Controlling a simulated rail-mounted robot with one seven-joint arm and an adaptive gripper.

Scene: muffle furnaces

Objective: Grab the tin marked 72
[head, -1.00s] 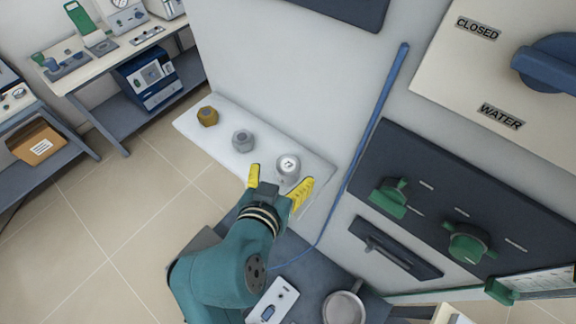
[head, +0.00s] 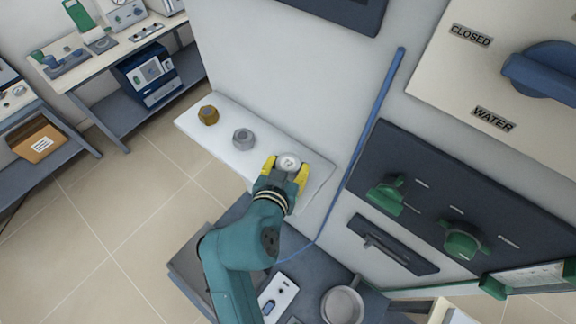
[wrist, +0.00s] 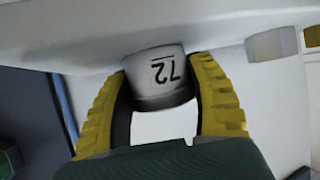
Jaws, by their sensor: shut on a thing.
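The tin marked 72 (wrist: 157,78) is a small pale grey round tin. In the wrist view its number shows upside down, and it sits between my two yellow fingers. In the head view the tin (head: 289,161) is at the right part of the white shelf (head: 190,127), with its round top showing. My gripper (head: 287,168) is shut on the tin, one finger on each side; it also shows in the wrist view (wrist: 160,90). I cannot tell whether the tin's base still touches the shelf.
A grey hexagonal piece (head: 243,139) and a brown hexagonal piece (head: 208,115) stand on the shelf to the left. A blue pipe (head: 372,125) runs along the wall to the right. A panel with green knobs (head: 386,196) lies further right. A metal pan (head: 342,304) stands below.

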